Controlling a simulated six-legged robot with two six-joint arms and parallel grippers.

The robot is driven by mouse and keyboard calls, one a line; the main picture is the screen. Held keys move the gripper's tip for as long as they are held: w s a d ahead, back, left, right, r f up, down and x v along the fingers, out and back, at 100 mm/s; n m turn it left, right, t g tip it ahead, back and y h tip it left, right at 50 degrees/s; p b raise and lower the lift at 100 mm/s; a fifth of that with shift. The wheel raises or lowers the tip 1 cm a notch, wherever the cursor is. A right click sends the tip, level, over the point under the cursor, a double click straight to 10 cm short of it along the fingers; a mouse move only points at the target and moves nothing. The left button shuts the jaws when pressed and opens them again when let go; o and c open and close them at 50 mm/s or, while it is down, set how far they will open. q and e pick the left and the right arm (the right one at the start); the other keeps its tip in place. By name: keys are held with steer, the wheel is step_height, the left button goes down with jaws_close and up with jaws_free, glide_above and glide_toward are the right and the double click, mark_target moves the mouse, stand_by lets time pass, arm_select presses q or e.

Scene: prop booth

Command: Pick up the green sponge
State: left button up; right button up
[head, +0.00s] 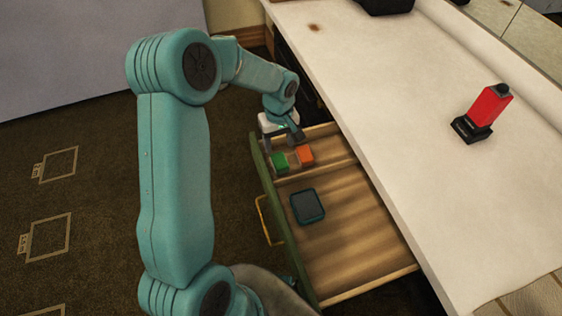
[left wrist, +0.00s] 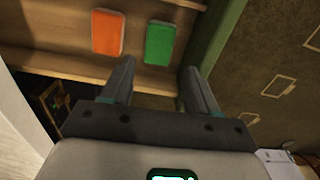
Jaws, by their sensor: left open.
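The green sponge (head: 280,162) lies in the narrow far compartment of an open drawer (head: 340,248), beside an orange sponge-like block (head: 305,155). My left gripper (head: 283,140) is open and empty at the far end of the drawer, close to the green sponge. In the left wrist view, the green sponge (left wrist: 159,43) shows just beyond the gap between the open fingertips (left wrist: 158,68), with the orange block (left wrist: 107,32) to its left. I cannot tell the exact height of the fingers above it. My right gripper is not in view.
A dark square item with a teal rim (head: 307,206) lies in the drawer's larger compartment. A wooden divider (head: 322,172) separates the compartments. The white counter (head: 420,110) overhangs on the right and bears a red object (head: 490,105) on a black base. Open floor lies left.

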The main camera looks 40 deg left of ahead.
mark_target(280, 160)
arm_select(q)
step_height(280, 160, down, 4)
steer(key=shift+a+r, duration=0.1)
steer(key=shift+r, duration=0.05)
step_height(280, 160, down, 5)
steer(key=shift+f, duration=0.1)
steer(key=shift+c, duration=0.3)
steer(key=c, duration=0.7)
